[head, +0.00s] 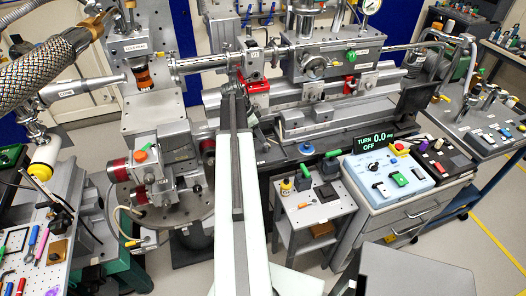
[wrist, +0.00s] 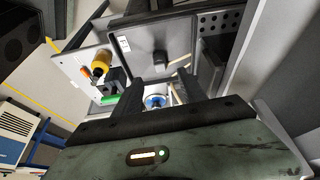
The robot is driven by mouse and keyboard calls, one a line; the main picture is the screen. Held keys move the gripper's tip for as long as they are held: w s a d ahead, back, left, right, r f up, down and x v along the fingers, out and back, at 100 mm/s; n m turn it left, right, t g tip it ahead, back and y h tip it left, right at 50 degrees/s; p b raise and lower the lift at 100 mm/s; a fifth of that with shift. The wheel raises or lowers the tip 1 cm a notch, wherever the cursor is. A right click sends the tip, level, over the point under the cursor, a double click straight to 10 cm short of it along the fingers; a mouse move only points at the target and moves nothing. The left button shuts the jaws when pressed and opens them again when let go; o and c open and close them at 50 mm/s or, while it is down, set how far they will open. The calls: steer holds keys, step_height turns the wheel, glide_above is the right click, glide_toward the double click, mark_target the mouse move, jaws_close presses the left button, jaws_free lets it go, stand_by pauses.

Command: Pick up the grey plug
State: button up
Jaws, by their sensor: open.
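A small dark grey plug-like piece (wrist: 161,60) sits on a dark square tray (wrist: 130,44) in the wrist view; I take it for the grey plug. In the head view the dark tray (head: 327,193) lies on a small grey stand, and the plug is too small to make out. My gripper (wrist: 160,84) is open, with its two dark fingers apart below the plug in the wrist picture. It is not touching the plug. A round blue and white thing (wrist: 156,101) shows between the fingers, farther off. My gripper cannot be made out in the head view.
The small stand (head: 294,216) is next to a drawer cabinet (head: 396,212) with a control box. The lathe-like machine (head: 320,110) stands behind. Open floor shows at right.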

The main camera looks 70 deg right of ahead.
mark_target(265, 145)
steer(key=b+x, duration=0.3)
steer(key=x, duration=0.1)
steer(key=b+x, duration=0.4)
steer(key=x, duration=0.1)
steer(key=shift+w+a+f, duration=0.1)
steer(key=shift+w+f, duration=0.1)
steer(key=shift+f, duration=0.05)
steer(key=shift+r, duration=0.2)
jaws_close()
